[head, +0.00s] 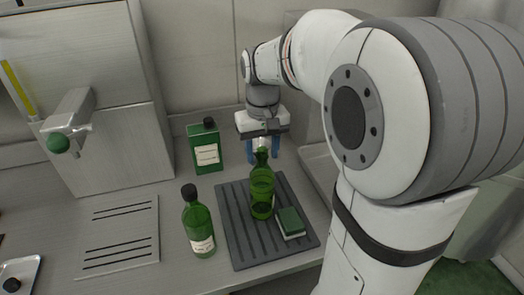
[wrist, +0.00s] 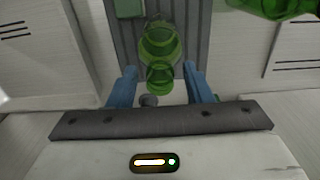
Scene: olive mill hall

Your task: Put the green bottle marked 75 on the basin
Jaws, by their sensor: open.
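A clear green bottle (head: 262,192) stands upright on a dark ribbed mat (head: 238,247). My gripper (head: 263,152) is open above it, fingers pointing down near its neck. In the wrist view, the bottle (wrist: 160,42) shows from above, between and just beyond the blue fingertips (wrist: 160,80); I cannot tell if they touch it. A round green bottle with black cap and pale label (head: 198,225) stands left of the mat. A square green bottle with black cap and label (head: 206,150) stands behind it. No number is legible. A grey recessed surface, possibly the basin (head: 318,170), is partly hidden by my arm.
A small green block (head: 290,222) lies on the mat, beside the clear bottle. A slotted metal plate (head: 120,235) is set in the counter at left. A metal cabinet with a green-knobbed tap (head: 72,120) stands behind. A small tray (head: 18,273) is at front left.

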